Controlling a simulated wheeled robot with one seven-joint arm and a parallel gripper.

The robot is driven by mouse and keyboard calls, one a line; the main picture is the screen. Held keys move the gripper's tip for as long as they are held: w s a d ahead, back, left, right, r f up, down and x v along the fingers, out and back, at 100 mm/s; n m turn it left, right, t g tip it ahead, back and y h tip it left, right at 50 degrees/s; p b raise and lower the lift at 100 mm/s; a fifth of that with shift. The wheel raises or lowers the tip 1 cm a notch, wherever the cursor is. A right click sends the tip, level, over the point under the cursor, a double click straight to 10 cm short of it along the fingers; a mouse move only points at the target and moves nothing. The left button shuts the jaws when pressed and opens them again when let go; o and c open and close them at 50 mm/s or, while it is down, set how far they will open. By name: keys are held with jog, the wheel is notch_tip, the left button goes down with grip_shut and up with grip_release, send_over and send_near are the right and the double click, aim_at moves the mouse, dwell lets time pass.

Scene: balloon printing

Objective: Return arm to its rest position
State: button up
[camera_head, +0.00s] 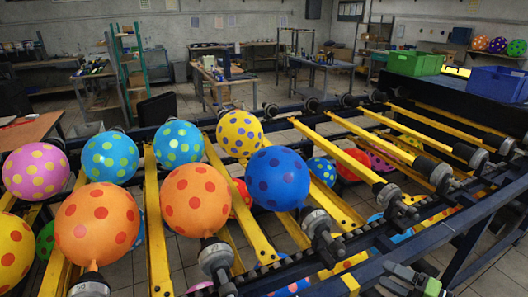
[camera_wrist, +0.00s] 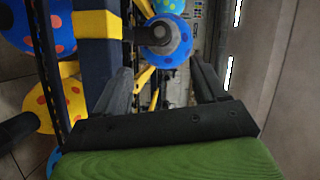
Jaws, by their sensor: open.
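My gripper (camera_wrist: 166,78) shows in the wrist view with its two dark fingers spread apart. Nothing is held between them. A blue spotted balloon (camera_wrist: 178,53) on a dark round holder (camera_wrist: 160,36) appears beyond the fingertips, apart from them. In the head view a grey and green part (camera_head: 410,279) shows at the lower right edge of the machine; I cannot tell for sure whether it is my gripper. Most of my arm is out of view.
The balloon machine has yellow bars (camera_head: 158,230) and a dark blue frame (camera_head: 440,222). Several spotted balloons, including a blue one (camera_head: 277,178) and an orange one (camera_head: 97,224), sit on holders. A green crate (camera_head: 415,63) and a blue crate (camera_head: 497,84) stand at the back right.

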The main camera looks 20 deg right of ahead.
jog(key=w+a+r+n+g+h+p, duration=0.1)
jog(key=w+a+r+n+g, duration=0.15)
jog(key=a+g, duration=0.55)
jog(key=w+a+r+n+g+h, duration=0.2)
jog(key=a+r+n+g, duration=0.2)
jog(key=a, duration=0.7)
jog(key=s+a+r+n+t+h, duration=0.1)
jog(key=s+a+r+h, duration=0.1)
jog(key=s+a+r, duration=0.3)
jog(key=s+a+r+n+t+h+p, duration=0.1)
jog(key=s+a+r, duration=0.4)
jog(key=s, duration=0.6)
notch_tip(320, 180, up, 3)
jog(key=n+h, duration=0.1)
jog(key=h, duration=0.1)
jog(key=shift+a+f+t+h, duration=0.2)
jog(key=shift+a+t+h, duration=0.1)
jog(key=shift+t, duration=0.1)
jog(key=shift+n, duration=0.25)
